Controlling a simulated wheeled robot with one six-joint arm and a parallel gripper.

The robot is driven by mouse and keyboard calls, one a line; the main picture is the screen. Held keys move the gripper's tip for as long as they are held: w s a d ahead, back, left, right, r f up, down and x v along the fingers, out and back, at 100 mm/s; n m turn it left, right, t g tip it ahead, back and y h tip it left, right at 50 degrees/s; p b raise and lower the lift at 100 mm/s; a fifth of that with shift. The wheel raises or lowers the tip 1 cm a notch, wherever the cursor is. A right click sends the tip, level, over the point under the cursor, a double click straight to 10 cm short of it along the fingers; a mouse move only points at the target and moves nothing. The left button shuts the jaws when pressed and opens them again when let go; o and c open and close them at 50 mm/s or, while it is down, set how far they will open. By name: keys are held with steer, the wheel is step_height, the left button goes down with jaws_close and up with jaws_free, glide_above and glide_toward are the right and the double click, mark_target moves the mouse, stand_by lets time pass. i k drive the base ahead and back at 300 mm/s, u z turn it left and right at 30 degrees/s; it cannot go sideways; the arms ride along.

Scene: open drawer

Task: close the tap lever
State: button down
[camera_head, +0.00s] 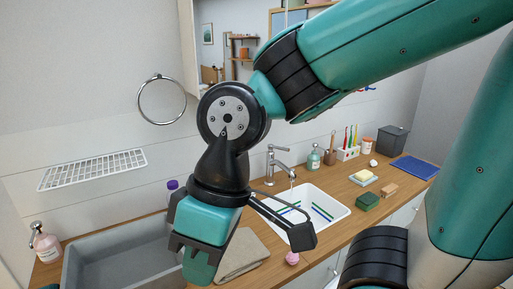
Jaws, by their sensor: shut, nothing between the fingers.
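The chrome tap (274,163) stands at the back edge of the white sink (335,205), its spout reaching right over the basin. Its lever (270,148) is a small piece on top of the tap body; its exact angle is too small to tell. A faint pale streak shows below the spout, perhaps water. My gripper (199,268) is in the front left of the view, pointing down, shut and empty. It is nearer to the camera than the tap, to its lower left and apart from it. My wrist and a black bracket hide the left part of the sink.
A grey tray (115,258) and folded cloth (243,252) lie left of the sink. A pink item (292,258) sits at the front edge. A soap bottle (314,157), brush holder (347,152), green box (367,201) and blue mat (414,167) stand right on the wooden counter.

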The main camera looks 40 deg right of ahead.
mark_target(270, 146)
steer(key=u, duration=1.45)
steer(key=k, duration=1.1)
steer(key=z, duration=1.85)
steer(key=i, duration=1)
